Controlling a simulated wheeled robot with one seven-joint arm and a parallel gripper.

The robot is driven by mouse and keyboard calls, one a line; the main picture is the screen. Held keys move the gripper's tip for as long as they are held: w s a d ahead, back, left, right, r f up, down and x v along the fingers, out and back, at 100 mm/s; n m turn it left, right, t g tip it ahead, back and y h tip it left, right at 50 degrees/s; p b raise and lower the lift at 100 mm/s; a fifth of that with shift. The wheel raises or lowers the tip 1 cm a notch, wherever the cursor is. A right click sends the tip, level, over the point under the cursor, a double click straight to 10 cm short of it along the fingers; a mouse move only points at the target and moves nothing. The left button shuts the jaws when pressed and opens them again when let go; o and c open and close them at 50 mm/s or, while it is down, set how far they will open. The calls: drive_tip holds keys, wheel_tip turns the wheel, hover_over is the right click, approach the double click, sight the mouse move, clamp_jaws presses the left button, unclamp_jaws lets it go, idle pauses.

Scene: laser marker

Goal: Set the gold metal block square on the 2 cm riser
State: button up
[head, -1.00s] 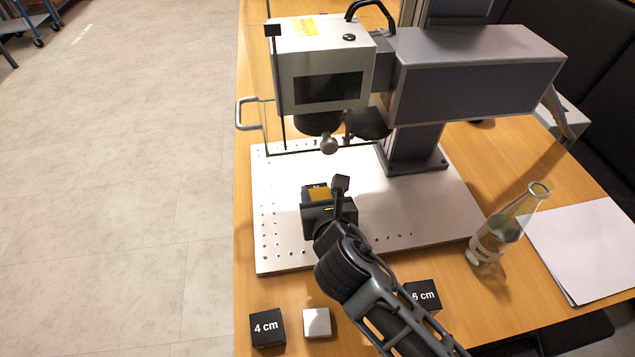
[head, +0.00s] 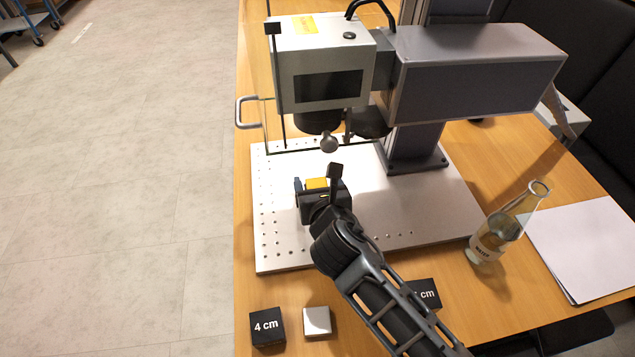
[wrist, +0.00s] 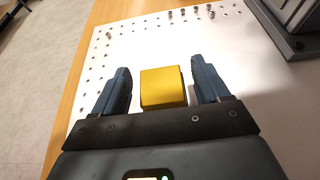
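The gold metal block (head: 317,183) is over the white perforated plate (head: 400,205) of the laser marker. In the wrist view the gold block (wrist: 163,87) lies between the two fingers of my gripper (wrist: 163,85). A narrow gap shows on each side of it, wider on the left. My gripper (head: 316,188) is open around the block in the head view, with the left finger apart from it. The 2 cm riser cannot be seen. What lies under the block is hidden, so I cannot tell what it rests on.
The laser head (head: 322,75) hangs above and behind my gripper. The 4 cm block (head: 267,326), a silver block (head: 317,321) and a partly covered black block (head: 425,293) sit at the table's front. A glass bottle (head: 490,240) and paper (head: 588,245) are right.

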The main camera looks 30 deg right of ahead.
drive_tip(key=shift+r, duration=0.15)
drive_tip(key=v, duration=1.2)
idle(0.4)
